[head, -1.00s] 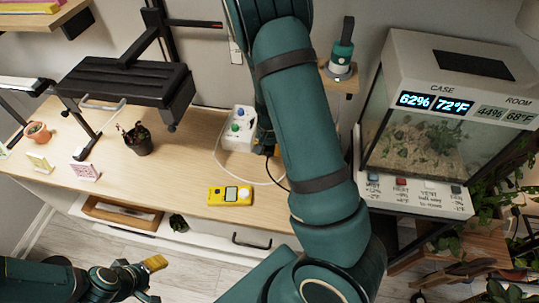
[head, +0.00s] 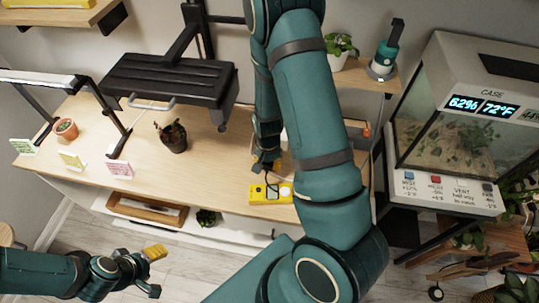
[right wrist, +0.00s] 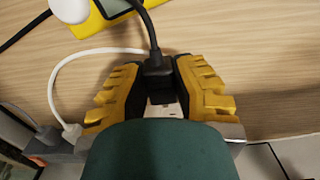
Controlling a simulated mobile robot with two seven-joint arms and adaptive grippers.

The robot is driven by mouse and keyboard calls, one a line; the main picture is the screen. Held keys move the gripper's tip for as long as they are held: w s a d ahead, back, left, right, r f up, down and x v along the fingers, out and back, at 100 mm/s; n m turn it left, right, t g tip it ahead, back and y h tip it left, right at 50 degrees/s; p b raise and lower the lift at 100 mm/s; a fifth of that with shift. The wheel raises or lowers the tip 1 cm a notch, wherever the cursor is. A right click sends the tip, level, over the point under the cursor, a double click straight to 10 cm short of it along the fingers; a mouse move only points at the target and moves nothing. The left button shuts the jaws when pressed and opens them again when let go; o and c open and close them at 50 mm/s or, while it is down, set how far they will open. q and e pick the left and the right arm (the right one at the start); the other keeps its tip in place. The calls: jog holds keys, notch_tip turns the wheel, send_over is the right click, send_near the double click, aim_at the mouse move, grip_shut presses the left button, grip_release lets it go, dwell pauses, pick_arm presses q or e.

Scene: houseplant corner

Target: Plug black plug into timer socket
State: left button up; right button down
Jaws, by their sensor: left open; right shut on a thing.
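My right gripper (right wrist: 163,88) is shut on the black plug (right wrist: 157,76), whose black cord runs up in the right wrist view. Just below the plug, between the yellow fingers, shows a white face with small slots (right wrist: 167,109), which looks like a socket. Whether the plug touches it I cannot tell. In the head view the right gripper (head: 264,166) is over the desk, just behind the yellow meter (head: 262,195); most of the white box behind is hidden by my arm. My left gripper (head: 153,271) is open and empty, in front of the desk at lower left.
A grey power strip (right wrist: 52,147) with a white plug in it lies at lower left in the right wrist view. A glass terrarium (head: 450,150) stands to the right.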

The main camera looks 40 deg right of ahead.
jog(key=shift+w+a+f, duration=0.15)
jog(key=shift+a+f, duration=0.05)
jog(key=shift+w+d+f+b, duration=0.35)
jog(key=shift+d+f+b, duration=0.2)
jog(key=shift+b, duration=0.05)
jog(key=shift+w+d+f+b, duration=0.35)
jog(key=shift+d+f+b, duration=0.15)
jog(key=shift+f+b, duration=0.05)
jog(key=shift+w+d+r, duration=0.1)
jog(key=shift+w+d, duration=0.2)
jog(key=shift+w+d+r, duration=0.1)
jog(key=shift+w+d, duration=0.65)
jog(key=shift+d, duration=0.15)
jog(key=shift+w+d+b, duration=0.3)
jog(key=shift+w+d, duration=0.15)
jog(key=shift+d, duration=0.15)
dwell(0.5)
jog(key=c, duration=0.8)
grip_release()
